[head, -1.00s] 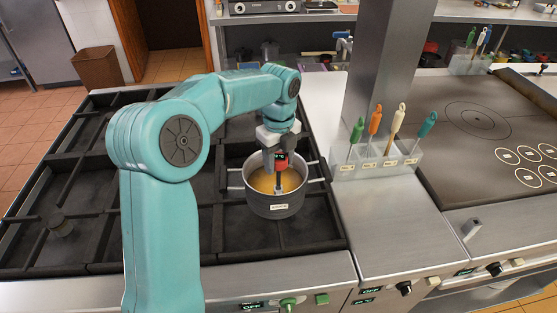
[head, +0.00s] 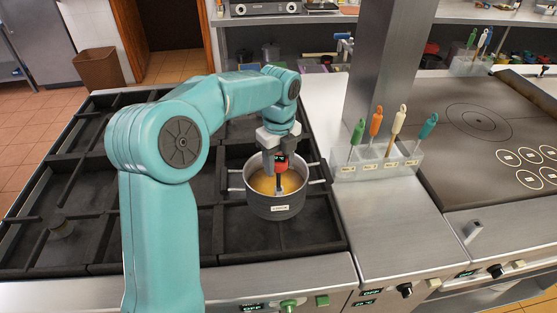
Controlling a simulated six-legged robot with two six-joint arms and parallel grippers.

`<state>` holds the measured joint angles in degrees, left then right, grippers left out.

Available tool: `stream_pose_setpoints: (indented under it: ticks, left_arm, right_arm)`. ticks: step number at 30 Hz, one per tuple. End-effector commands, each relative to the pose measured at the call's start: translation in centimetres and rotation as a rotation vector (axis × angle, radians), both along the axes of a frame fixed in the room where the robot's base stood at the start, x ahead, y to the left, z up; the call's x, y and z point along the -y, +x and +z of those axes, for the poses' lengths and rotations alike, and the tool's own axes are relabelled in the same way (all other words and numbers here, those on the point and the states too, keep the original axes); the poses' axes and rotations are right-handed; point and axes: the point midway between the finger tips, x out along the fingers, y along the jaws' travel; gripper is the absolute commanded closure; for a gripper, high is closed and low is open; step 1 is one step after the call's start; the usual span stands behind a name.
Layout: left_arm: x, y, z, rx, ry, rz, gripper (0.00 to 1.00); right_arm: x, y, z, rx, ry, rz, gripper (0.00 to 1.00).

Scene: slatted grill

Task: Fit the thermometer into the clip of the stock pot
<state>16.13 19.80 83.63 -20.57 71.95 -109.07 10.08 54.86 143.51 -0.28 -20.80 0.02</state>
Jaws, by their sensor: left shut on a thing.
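The stock pot (head: 258,203) is grey, with a white label on its front and yellow-orange liquid inside. It stands on the right part of the black grate. My left gripper (head: 280,168) points down over the pot's opening, inside the rim as seen from here. It is shut on the thermometer (head: 281,160), whose red and black head shows between the fingers. A dark part of it reaches down toward the liquid at the near wall. The clip cannot be made out, so I cannot tell whether the thermometer touches it. My right gripper is not in view.
Right of the pot, a clear rack (head: 375,165) holds several upright tools with green, orange, cream and teal handles. A steel pillar (head: 382,80) rises behind it. A flat dark hob (head: 475,145) lies further right. The steel counter before the rack is clear.

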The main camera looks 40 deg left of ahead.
Motion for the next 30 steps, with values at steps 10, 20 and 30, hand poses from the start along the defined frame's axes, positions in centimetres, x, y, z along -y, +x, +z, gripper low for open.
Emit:
stream_pose_setpoints:
  ticks: [10, 20, 30]
  left_arm:
    - [0.0, 0.0, 0.0, 0.000, 0.000, 0.000, 0.83]
    - [0.0, 0.0, -0.5, 0.000, 0.000, 0.000, 0.83]
    - [0.0, 0.0, -1.3, -0.001, 0.000, 0.000, 0.83]
  right_arm:
    - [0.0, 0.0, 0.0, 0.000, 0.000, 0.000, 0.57]
    - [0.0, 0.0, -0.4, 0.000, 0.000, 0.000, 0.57]
    - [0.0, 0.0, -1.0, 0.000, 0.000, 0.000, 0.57]
